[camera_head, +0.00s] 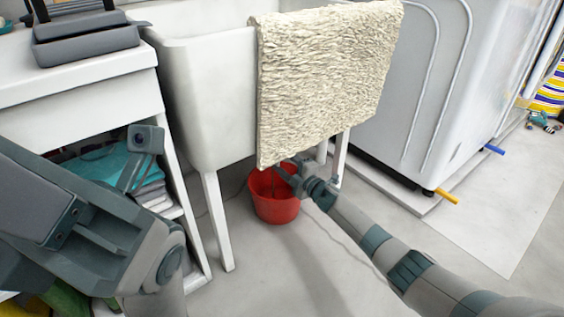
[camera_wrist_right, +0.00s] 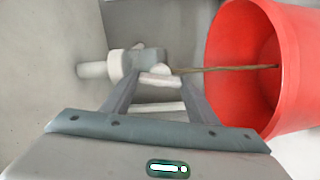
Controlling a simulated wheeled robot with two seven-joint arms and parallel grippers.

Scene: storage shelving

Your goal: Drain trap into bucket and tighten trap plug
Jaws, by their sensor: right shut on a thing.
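The red bucket (camera_head: 275,208) stands on the floor under the white sink, and its open mouth shows in the right wrist view (camera_wrist_right: 225,85). The trap (camera_wrist_right: 120,65), with pale pipe and grey fittings, is beside the bucket's mouth in that view; the sink and rug hide it in the head view. My right gripper (camera_wrist_right: 155,84) is shut on the small pale trap plug (camera_wrist_right: 158,79). A thin brown stream (camera_wrist_right: 225,69) runs from the trap by the plug into the bucket. Part of my left arm is at the left in the head view; its fingertips cannot be made out.
A shaggy cream rug (camera_head: 325,75) hangs over the front of the sink (camera_head: 208,95), whose legs stand near the bucket. A white shelf unit (camera_head: 100,95) with folded cloths is at left. A large white appliance (camera_head: 455,90) is at right.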

